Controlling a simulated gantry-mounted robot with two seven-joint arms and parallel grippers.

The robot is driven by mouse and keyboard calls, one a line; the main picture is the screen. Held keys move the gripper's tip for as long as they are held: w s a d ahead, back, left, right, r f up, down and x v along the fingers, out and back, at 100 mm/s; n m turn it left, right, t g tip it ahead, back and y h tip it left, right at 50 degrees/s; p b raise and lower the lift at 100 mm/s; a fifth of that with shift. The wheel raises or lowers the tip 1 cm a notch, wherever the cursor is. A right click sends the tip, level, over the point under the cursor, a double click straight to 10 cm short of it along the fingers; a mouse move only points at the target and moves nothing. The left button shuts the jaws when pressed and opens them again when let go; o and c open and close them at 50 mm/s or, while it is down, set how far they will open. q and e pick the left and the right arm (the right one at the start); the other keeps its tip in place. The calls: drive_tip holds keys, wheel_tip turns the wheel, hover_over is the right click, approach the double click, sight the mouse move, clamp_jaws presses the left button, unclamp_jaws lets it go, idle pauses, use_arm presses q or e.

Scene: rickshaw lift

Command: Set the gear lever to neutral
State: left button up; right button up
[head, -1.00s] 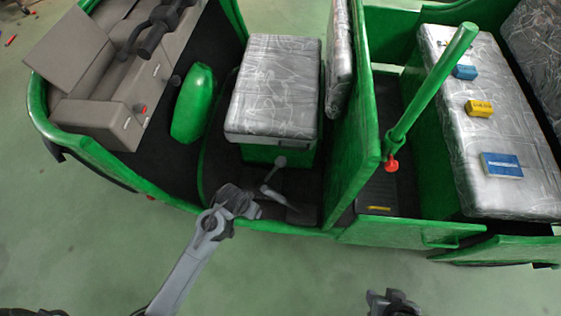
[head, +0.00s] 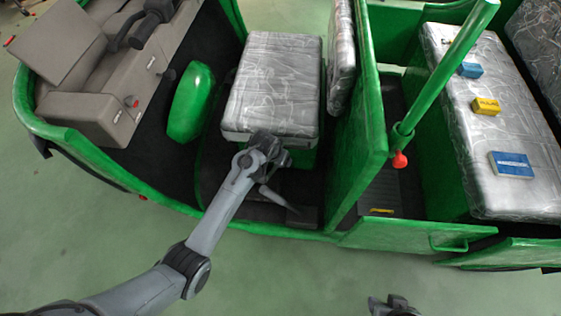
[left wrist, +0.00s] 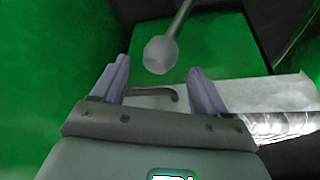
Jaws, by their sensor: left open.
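The gear lever's pale grey rounded knob (left wrist: 160,54) shows in the left wrist view, with a thin rod running up from it. My left gripper (left wrist: 158,68) is open, with one fingertip on each side of the knob; I cannot tell whether they touch it. In the head view my left gripper (head: 278,156) is at the front of the driver's seat base, and it hides the knob there. A grey lever (head: 277,201) shows on the floor just below it. My right gripper (head: 390,305) is only partly in view at the bottom edge, and its jaws are unclear.
The silver-wrapped driver's seat (head: 274,85) stands right behind my left gripper. A green partition (head: 357,140) rises to its right. Small boxes lie on the rear seat (head: 500,130).

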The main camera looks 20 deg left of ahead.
use_arm(q)
drive_tip(key=shift+b+x, duration=0.85)
drive_tip(key=shift+x, duration=1.55)
use_arm(e)
drive_tip(key=shift+a+f, duration=0.15)
drive_tip(key=shift+f, duration=1)
